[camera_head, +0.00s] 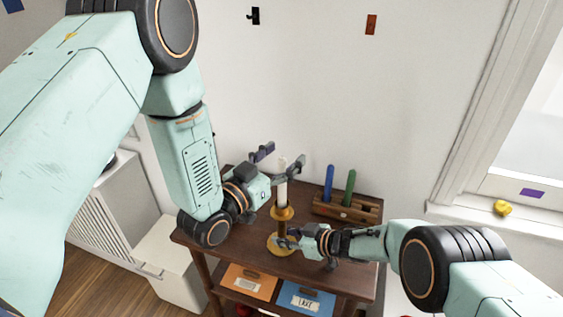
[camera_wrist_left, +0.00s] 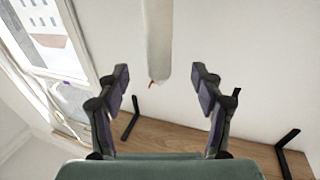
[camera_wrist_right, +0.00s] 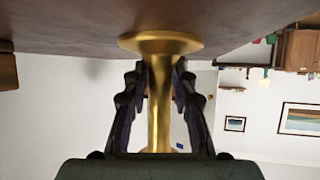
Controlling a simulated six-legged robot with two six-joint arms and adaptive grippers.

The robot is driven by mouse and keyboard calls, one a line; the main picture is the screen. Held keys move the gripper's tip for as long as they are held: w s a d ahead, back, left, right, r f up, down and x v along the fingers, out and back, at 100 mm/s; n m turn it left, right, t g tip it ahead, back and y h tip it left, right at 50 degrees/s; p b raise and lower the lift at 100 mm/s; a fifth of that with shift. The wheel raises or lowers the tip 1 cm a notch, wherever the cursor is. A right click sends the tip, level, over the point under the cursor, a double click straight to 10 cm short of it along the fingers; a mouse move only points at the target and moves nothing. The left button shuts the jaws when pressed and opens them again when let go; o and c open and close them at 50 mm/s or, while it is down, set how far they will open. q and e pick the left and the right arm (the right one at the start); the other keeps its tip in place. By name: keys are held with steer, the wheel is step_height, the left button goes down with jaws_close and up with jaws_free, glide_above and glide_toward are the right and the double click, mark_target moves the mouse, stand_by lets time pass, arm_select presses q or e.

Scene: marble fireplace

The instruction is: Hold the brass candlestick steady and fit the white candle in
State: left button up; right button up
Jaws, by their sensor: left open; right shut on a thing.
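The white candle (camera_head: 282,188) stands upright with its lower end at the cup of the brass candlestick (camera_head: 282,213); how deep it sits is not clear. The candlestick stands on the brown table. My left gripper (camera_head: 277,162) is open near the candle's top. In the left wrist view the candle (camera_wrist_left: 157,40) appears upside down, its wick end between and apart from the spread fingers (camera_wrist_left: 161,85). My right gripper (camera_head: 286,241) is shut on the candlestick's stem low down. In the right wrist view the golden stem (camera_wrist_right: 159,100) runs between the fingers, its base at the top.
A wooden rack (camera_head: 347,207) holding a blue candle (camera_head: 329,183) and a green candle (camera_head: 349,187) stands behind right on the table (camera_head: 240,253). Orange (camera_head: 249,281) and blue (camera_head: 306,298) folders lie on the shelf below. A wall stands behind, a window at right.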

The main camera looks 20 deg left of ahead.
arm_select(q)
steer(key=shift+r, duration=1.25)
arm_select(e)
steer(key=shift+s+f, duration=0.15)
steer(key=o, duration=1)
steer(key=shift+c, duration=0.2)
